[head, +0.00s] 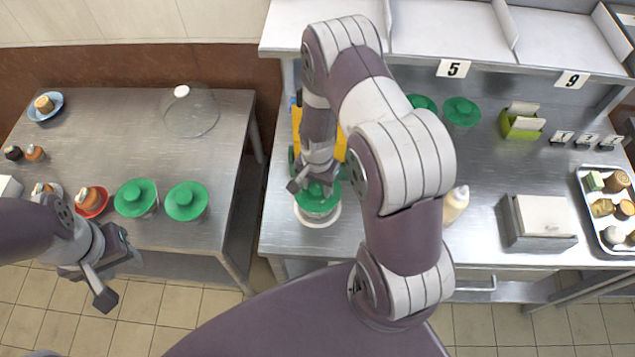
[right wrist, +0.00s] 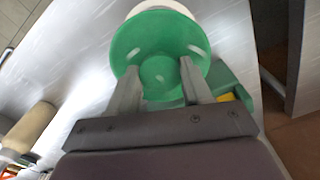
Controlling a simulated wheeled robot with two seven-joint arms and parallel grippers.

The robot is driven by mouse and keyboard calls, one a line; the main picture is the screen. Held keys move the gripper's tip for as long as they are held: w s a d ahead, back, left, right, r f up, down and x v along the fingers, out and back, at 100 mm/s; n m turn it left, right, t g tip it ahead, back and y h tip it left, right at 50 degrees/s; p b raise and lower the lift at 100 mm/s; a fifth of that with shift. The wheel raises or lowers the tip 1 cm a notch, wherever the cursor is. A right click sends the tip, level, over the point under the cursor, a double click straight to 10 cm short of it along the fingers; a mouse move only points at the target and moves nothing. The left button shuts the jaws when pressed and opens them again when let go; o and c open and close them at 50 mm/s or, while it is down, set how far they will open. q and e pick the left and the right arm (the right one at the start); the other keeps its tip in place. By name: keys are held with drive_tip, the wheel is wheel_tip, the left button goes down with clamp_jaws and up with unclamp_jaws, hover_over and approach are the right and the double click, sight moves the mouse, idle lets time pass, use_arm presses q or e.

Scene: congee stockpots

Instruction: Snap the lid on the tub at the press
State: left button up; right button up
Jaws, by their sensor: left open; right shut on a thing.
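A green lid (head: 322,203) with a raised middle sits over a pale tub on a white round base (head: 322,222) at the front of the middle counter. My right gripper (head: 314,184) reaches down from above and is shut on the lid's raised middle. In the right wrist view both fingers (right wrist: 160,78) straddle that part of the lid (right wrist: 158,42), with a white rim beyond it. I cannot tell whether the lid is seated all round. My left gripper (head: 117,265) is open and empty, low at the left.
Two green-lidded tubs (head: 136,198) (head: 186,201) stand on the left table, with a glass dome (head: 190,110) behind. More green-lidded tubs (head: 461,111) stand at the counter's back. A pale bottle (head: 456,204) and a napkin box (head: 540,220) stand to the right.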

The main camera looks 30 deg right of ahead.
idle(0.3)
drive_tip(key=o, duration=1.5)
drive_tip(key=shift+r+p, duration=3.05)
drive_tip(key=shift+r, duration=0.5)
drive_tip(key=shift+f, duration=0.1)
clamp_jaws()
drive_tip(key=shift+f, duration=0.15)
drive_tip(key=shift+f+b, duration=2.6)
drive_tip(key=shift+f, duration=0.45)
drive_tip(key=shift+r, duration=0.1)
